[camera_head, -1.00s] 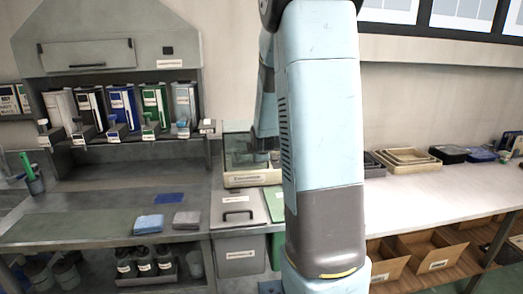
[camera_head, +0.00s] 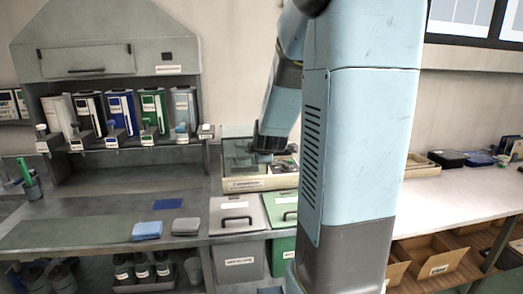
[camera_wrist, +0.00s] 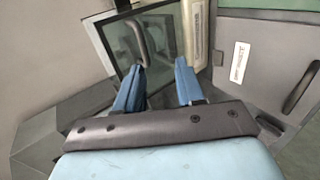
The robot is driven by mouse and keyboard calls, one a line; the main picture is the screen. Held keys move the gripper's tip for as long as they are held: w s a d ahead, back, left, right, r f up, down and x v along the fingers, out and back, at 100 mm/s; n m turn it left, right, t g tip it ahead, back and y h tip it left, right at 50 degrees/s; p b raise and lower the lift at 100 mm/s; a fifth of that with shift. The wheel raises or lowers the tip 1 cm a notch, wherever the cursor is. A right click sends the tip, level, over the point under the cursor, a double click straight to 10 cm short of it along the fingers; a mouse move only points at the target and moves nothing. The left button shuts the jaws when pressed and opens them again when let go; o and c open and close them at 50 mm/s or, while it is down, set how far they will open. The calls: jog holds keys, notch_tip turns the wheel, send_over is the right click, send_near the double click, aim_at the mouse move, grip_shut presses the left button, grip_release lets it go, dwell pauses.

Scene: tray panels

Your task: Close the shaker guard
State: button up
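The shaker (camera_head: 262,184) stands at the back of the bench, a pale box with a label on its front. Its clear, dark-framed guard (camera_head: 236,150) rises above the box; I cannot tell its exact angle in the head view. In the wrist view the guard shows as a framed glass pane (camera_wrist: 165,33) with a curved grey handle (camera_wrist: 143,36). My gripper (camera_head: 270,157) is over the shaker. In the wrist view my gripper (camera_wrist: 159,66) has its two blue fingers apart and nothing held between them. The handle is just beyond the left finger.
A grey lidded bin (camera_head: 237,214) and a green lidded bin (camera_head: 283,207) sit in front of the shaker. Several dispensers stand at left. The right bench is mostly clear.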

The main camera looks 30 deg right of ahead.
jog(key=shift+v, duration=2.95)
